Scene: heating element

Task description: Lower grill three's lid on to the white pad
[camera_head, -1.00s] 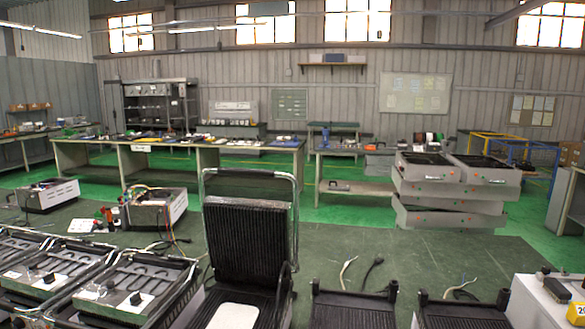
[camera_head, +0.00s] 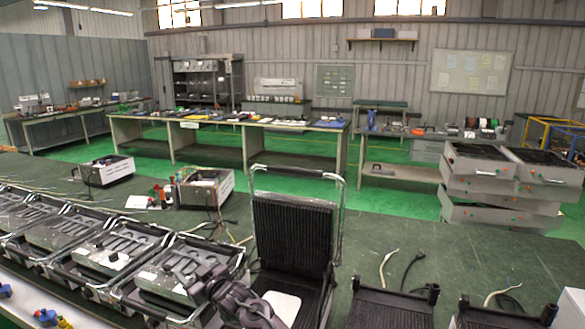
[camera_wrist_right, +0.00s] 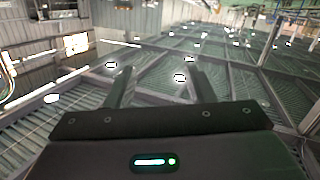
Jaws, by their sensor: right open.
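One grill stands open in the head view, its black ribbed lid (camera_head: 293,235) raised nearly upright. A chrome handle frame (camera_head: 340,200) runs around the lid. A white pad (camera_head: 283,306) lies on the grill's black lower plate, partly cut off by the picture's bottom edge. My dark right gripper (camera_head: 238,300) is low in the head view, left of the open grill and in front of a closed grill. It does not appear to touch the lid. In the right wrist view, my right gripper (camera_wrist_right: 164,82) has its two fingers apart with nothing between them. My left gripper is not in view.
Several closed grills (camera_head: 110,255) line the left front. Two black ribbed units (camera_head: 390,308) stand to the right. Loose cables (camera_head: 400,268) lie behind them. Stacked grey boxes (camera_head: 500,190) stand at the right, and a long workbench (camera_head: 240,128) at the back.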

